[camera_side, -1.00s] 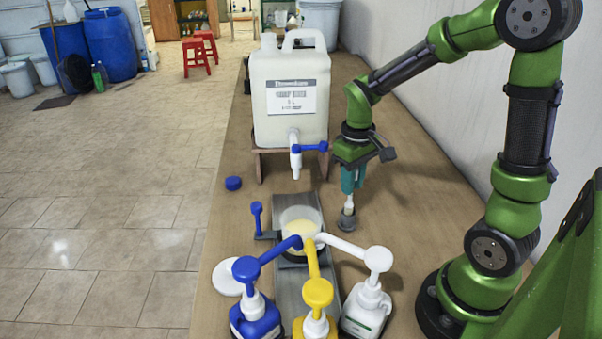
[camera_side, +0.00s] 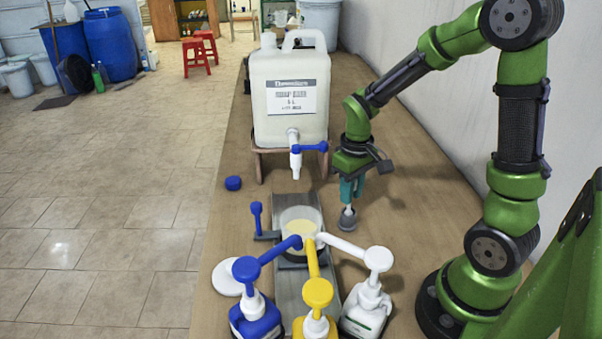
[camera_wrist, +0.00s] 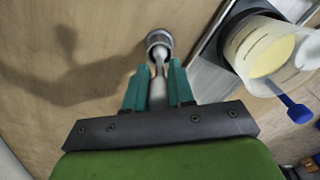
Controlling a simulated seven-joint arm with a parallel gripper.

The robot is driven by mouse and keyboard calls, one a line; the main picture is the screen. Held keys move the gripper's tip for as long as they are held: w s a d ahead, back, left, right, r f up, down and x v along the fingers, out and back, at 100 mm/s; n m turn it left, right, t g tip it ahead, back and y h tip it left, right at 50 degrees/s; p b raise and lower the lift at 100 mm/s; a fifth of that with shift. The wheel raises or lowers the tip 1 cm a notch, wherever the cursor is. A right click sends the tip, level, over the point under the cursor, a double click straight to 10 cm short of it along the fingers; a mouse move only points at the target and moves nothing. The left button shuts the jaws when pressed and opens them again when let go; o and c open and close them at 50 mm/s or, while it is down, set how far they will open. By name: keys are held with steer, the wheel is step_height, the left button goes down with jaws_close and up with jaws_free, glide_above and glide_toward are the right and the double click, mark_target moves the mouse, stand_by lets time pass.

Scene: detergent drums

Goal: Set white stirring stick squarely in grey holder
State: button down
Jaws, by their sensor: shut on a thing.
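My gripper (camera_side: 352,187) has teal fingers and points down over the table. It is shut on the white stirring stick (camera_wrist: 157,90), which also shows as a short white piece below the fingers in the side view (camera_side: 348,210). The grey holder (camera_side: 347,222) is a small round cup standing on the table; it also shows in the wrist view (camera_wrist: 159,38). The stick's lower end is at the holder's mouth and appears to be inside it. The stick looks slightly tilted in the side view. How deep it sits is hidden.
A tub with yellow contents (camera_side: 300,228) stands on a grey track left of the holder. Blue, yellow and white pump bottles (camera_side: 362,309) are in front. A large white jug (camera_side: 290,95) with a blue-handled tap stands behind. The table right of the holder is clear.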

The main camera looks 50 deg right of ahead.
steer(key=c, duration=0.9)
jaws_free()
steer(key=shift+o, duration=0.4)
steer(key=o, duration=0.3)
steer(key=shift+o, duration=0.2)
steer(key=shift+r, duration=3.8)
